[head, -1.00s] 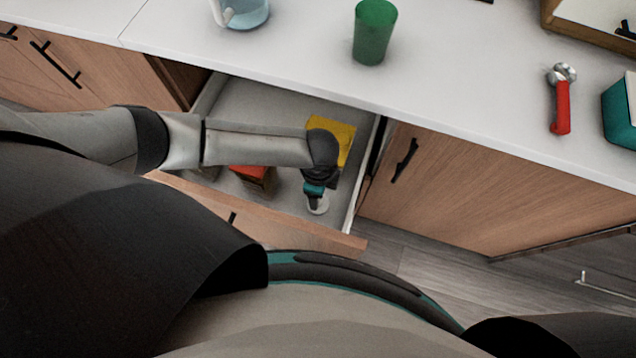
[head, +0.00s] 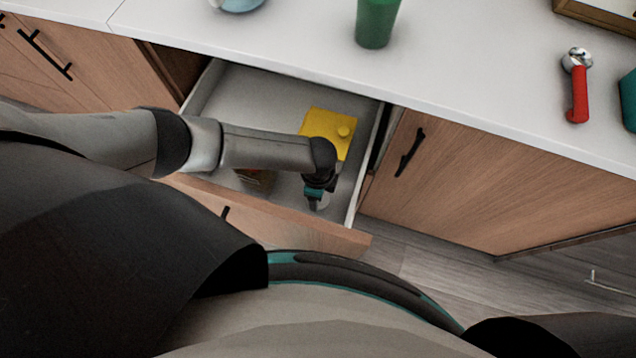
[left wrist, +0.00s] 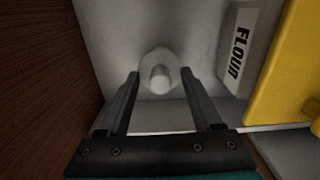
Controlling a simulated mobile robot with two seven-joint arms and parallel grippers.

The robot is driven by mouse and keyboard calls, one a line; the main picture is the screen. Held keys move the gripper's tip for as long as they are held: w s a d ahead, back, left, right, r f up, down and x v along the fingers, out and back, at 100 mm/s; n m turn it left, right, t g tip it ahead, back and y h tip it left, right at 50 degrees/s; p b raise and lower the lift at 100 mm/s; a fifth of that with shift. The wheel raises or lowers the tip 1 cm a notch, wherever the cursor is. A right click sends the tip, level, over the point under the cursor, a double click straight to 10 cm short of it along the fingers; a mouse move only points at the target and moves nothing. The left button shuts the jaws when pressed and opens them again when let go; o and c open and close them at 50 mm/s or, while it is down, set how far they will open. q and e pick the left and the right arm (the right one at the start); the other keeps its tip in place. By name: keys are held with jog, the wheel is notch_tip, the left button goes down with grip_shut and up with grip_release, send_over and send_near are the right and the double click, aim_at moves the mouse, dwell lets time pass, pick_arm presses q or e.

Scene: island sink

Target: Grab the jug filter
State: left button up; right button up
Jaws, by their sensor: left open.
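The jug filter, a small white piece with a round knob (left wrist: 160,80), appears to stand on the drawer floor in the left wrist view. My left gripper (left wrist: 159,73) is open, with one finger on each side of the piece in the picture; I cannot tell whether they touch it. In the head view my left gripper (head: 315,198) points down into the open drawer near its right front corner. The arm and gripper largely hide the filter there. My right gripper is not in view.
The open drawer (head: 285,230) holds a yellow box (head: 328,124), a brownish box (head: 255,178) and a white FLOUR package (left wrist: 237,45). On the counter are a bluish jug (head: 240,3), a green cup (head: 376,22) and a red-handled tool (head: 577,98).

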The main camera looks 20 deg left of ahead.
pick_arm(q)
grip_shut()
dwell(0.3)
jog(key=shift+r, duration=0.1)
